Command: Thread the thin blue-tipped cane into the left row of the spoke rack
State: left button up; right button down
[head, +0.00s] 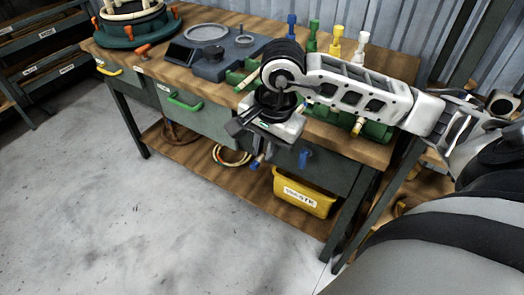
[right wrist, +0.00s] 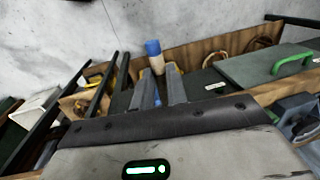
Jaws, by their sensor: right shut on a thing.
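My right gripper (head: 260,151) is in front of the workbench's front edge, fingers pointing down. It is shut on a thin pale cane with a blue tip (head: 255,164). In the right wrist view, the fingers (right wrist: 160,88) hold the pale cane, and its blue end (right wrist: 153,47) sticks out past them. A green block (head: 375,131), which looks like the spoke rack, lies on the bench, largely hidden behind my right arm. Its rows cannot be made out. My left gripper is not in view.
Blue (head: 291,27), green (head: 312,36), yellow (head: 337,40) and white (head: 361,46) upright pieces stand at the bench's back. A grey device (head: 205,58) and a round green-based form (head: 128,34) stand left. A yellow bin (head: 318,206) sits on the lower shelf.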

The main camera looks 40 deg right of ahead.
jog(key=shift+d, duration=0.15)
jog(key=shift+w+d+b, duration=0.3)
jog(key=shift+d+b, duration=0.1)
jog(key=shift+d, duration=0.15)
jog(key=shift+w+d+b, duration=0.25)
jog(key=shift+d+b, duration=0.1)
jog(key=shift+d, duration=0.2)
jog(key=shift+w+d, duration=0.15)
jog(key=shift+d, duration=0.25)
jog(key=shift+d, duration=0.1)
jog(key=shift+w+d+b, duration=0.2)
jog(key=shift+d+b, duration=0.15)
jog(key=shift+d, duration=0.15)
jog(key=shift+w+d+b, duration=0.2)
jog(key=shift+d+b, duration=0.15)
jog(key=shift+d, duration=0.1)
jog(key=shift+w+d, duration=0.35)
jog(key=shift+d, duration=0.45)
